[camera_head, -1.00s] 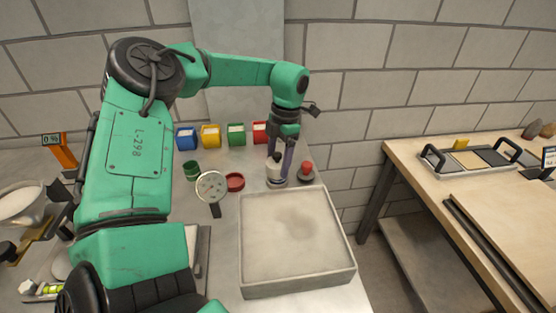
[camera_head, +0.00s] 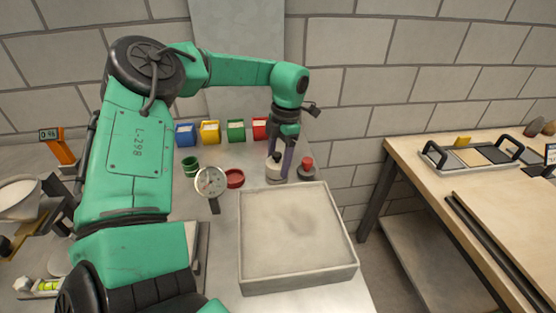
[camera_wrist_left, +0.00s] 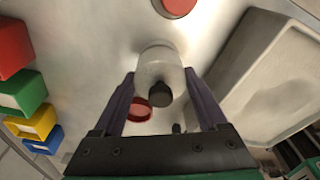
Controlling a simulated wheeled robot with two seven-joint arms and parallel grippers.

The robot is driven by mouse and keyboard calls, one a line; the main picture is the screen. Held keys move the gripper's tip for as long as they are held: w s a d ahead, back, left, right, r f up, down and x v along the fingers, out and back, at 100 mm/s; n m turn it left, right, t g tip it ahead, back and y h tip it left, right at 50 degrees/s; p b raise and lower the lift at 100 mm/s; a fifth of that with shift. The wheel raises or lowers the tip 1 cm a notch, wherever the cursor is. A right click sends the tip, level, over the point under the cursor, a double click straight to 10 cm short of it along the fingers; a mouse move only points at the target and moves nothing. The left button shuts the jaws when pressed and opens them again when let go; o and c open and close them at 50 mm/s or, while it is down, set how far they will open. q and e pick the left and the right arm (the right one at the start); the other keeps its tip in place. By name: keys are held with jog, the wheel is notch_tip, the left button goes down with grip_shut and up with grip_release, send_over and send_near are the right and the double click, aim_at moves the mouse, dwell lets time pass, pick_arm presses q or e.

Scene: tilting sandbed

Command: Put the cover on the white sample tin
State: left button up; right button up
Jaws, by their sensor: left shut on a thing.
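The white sample tin (camera_head: 274,174) stands near the back of the bench, with a dark knob (camera_wrist_left: 160,95) on top. My left gripper (camera_head: 281,157) points down over it, one finger on each side. In the left wrist view the fingertips close against the sides of the white body (camera_wrist_left: 160,62), and the knob sits between the fingers without filling the gap. I cannot tell where a cover ends and the tin begins, or whether its base touches the bench. My right gripper is not in view.
A red-topped grey piece (camera_head: 306,169) stands close right of the tin. A red dish (camera_head: 235,179), a green cup (camera_head: 190,167) and a dial gauge (camera_head: 210,181) are to the left. The sandbed tray (camera_head: 245,285) lies in front. Coloured bins (camera_head: 236,132) line the back.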

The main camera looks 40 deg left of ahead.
pick_arm(q)
jog(key=shift+f, duration=0.35)
jog(key=o, duration=1.2)
jog(key=shift+o, duration=0.2)
notch_tip(320, 180, up, 14)
jog(key=w, duration=0.2)
jog(key=shift+d+r+b, duration=0.25)
jog(key=shift+d+b, duration=0.1)
jog(key=shift+r, duration=0.1)
